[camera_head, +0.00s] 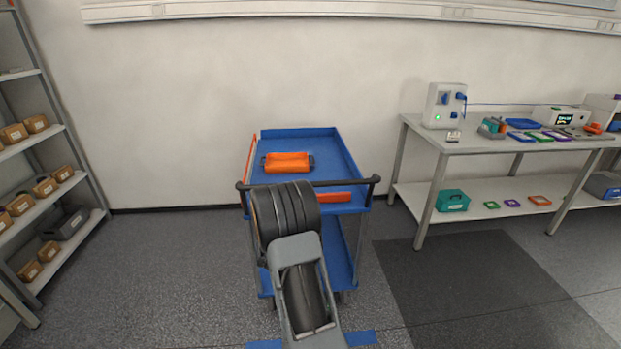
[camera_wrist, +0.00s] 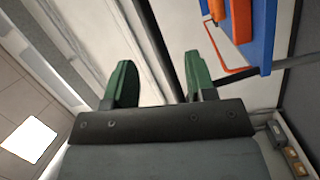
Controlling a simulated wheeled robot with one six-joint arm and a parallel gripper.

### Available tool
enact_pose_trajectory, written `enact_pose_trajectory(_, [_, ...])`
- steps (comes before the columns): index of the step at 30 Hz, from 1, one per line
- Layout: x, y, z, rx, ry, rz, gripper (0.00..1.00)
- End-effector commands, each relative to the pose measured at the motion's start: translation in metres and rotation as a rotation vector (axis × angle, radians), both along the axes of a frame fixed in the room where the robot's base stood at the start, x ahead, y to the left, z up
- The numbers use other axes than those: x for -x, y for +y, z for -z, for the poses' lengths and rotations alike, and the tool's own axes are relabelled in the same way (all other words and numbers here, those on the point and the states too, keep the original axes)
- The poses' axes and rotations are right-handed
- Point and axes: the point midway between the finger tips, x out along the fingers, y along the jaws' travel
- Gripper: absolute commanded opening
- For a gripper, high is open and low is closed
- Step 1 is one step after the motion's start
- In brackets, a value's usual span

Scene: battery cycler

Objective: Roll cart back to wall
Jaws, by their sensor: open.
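The blue two-level cart (camera_head: 347,160) stands in front of the back wall (camera_head: 200,120), with a dark push handle (camera_head: 345,182) across its near side. An orange case with dark ends (camera_head: 287,162) and a flat orange piece (camera_head: 334,197) lie on its top tray. My arm reaches up in front of the cart and hides part of the handle and lower shelf. In the wrist view my gripper (camera_wrist: 158,85) has its two green fingers apart with nothing between them. The cart's blue edge (camera_wrist: 268,35) shows at the upper right there, apart from the fingers.
A shelf rack (camera_head: 62,128) with several brown boxes stands at the left. A workbench (camera_head: 480,143) with devices and coloured trays stands at the right. A dark mat (camera_head: 470,285) lies before it. Blue floor tape (camera_head: 362,338) shows near the front. Floor left of the cart is clear.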

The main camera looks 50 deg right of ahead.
Motion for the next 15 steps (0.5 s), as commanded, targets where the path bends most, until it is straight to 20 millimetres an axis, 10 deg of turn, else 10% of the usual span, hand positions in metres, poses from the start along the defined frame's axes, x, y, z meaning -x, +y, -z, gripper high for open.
enact_pose_trajectory(15, [0.003,-0.063,-0.011,0.187,0.066,0.142,0.51])
